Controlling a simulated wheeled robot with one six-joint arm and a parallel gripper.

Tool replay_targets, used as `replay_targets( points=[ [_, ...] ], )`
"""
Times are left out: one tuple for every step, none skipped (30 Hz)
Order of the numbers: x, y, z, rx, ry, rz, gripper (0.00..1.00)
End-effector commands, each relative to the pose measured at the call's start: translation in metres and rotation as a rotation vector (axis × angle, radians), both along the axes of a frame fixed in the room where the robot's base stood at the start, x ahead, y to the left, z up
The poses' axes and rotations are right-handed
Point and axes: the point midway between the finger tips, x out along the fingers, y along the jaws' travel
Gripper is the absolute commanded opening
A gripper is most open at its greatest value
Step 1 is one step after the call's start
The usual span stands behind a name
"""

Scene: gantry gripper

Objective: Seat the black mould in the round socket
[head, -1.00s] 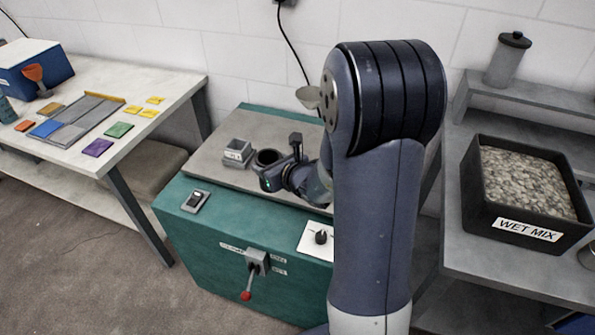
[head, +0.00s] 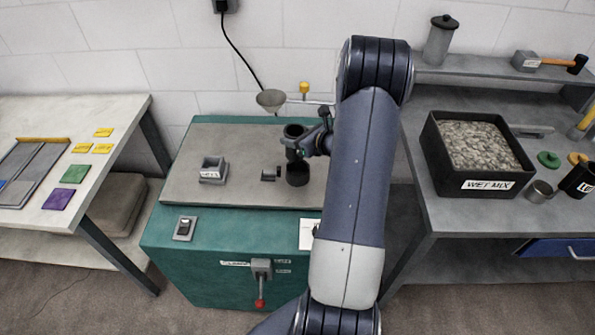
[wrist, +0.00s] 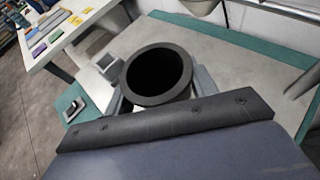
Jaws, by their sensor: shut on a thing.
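The black mould (head: 293,132) is an open-topped black cylinder, held upright in my gripper (head: 300,146) above the grey top of the teal machine. In the wrist view, the mould (wrist: 157,76) shows its round rim and dark inside between my two grey fingers, which are shut on it. A dark round form, apparently the round socket (head: 297,177), shows directly below the mould in the head view. The gap between them is hard to judge. The wrist view hides the socket behind the mould and my gripper.
A metal dish (head: 271,98) and yellow knob (head: 304,88) stand behind. A lever (head: 261,280) is on the machine's front.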

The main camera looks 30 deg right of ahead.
Motion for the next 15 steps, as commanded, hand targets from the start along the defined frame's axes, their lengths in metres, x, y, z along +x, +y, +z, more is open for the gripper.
replay_targets(
  points=[
    [-0.002,-0.005,-0.002,0.002,0.002,-0.002,0.31],
    [-0.003,-0.006,-0.005,0.003,0.004,-0.002,0.31],
    [-0.003,-0.007,-0.009,0.003,0.004,-0.002,0.31],
    [-0.003,-0.008,-0.013,0.003,0.004,-0.002,0.31],
    [-0.003,-0.008,-0.018,0.003,0.004,-0.002,0.31],
    [-0.003,-0.007,-0.025,0.004,0.004,-0.001,0.31],
    [-0.003,-0.007,-0.031,0.004,0.004,-0.001,0.31],
    [-0.003,-0.007,-0.037,0.004,0.004,-0.001,0.31],
    [-0.003,-0.007,-0.044,0.003,0.004,-0.001,0.31],
    [-0.003,-0.007,-0.048,0.004,0.003,-0.001,0.31],
    [-0.003,-0.007,-0.051,0.004,0.003,-0.002,0.31],
    [-0.003,-0.007,-0.054,0.003,0.003,-0.002,0.31],
    [-0.003,-0.007,-0.056,0.003,0.003,-0.002,0.31],
    [-0.003,-0.007,-0.058,0.003,0.003,-0.002,0.31],
    [-0.003,-0.007,-0.062,0.002,0.003,-0.001,0.31]
  ],
)
